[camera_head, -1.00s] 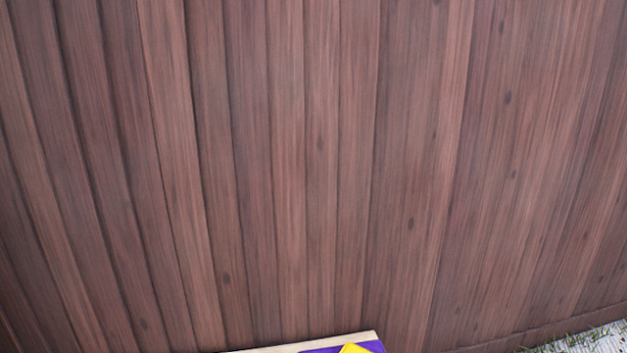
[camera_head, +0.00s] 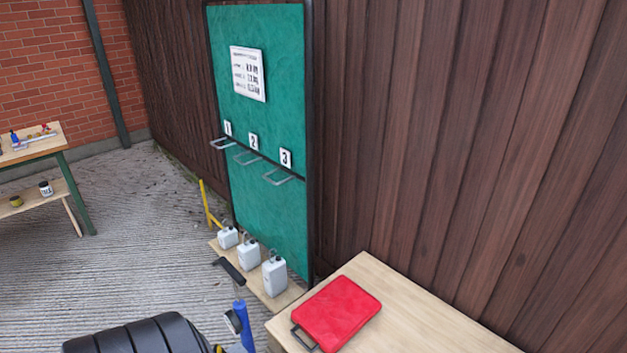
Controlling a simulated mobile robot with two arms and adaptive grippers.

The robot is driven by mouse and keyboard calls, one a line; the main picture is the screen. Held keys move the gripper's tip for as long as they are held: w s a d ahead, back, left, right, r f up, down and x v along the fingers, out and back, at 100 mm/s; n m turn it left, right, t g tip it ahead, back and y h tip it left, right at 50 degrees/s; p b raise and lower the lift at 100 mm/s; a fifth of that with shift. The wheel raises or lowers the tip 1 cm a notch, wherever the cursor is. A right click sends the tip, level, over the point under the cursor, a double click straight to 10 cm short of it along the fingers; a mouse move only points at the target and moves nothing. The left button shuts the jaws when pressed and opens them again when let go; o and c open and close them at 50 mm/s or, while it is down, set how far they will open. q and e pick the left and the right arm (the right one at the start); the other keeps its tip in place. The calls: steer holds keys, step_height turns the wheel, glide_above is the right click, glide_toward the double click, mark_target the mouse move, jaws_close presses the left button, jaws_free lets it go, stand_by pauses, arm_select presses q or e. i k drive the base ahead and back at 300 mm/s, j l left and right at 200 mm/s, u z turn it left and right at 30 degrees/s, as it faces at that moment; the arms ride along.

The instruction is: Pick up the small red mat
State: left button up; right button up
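The small red mat (camera_head: 336,313) lies flat near the left end of a light wooden table (camera_head: 432,312).
A brown wooden fence (camera_head: 440,130) stands close behind the table. A green board (camera_head: 262,115) with numbered hooks stands left of it, with white jugs (camera_head: 274,276) on a low plank. A black rounded object (camera_head: 140,338) and a blue post (camera_head: 244,325) are in front. Grey floor is open at left.

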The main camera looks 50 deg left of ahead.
mark_target(330, 316)
steer(key=u, duration=1.4)
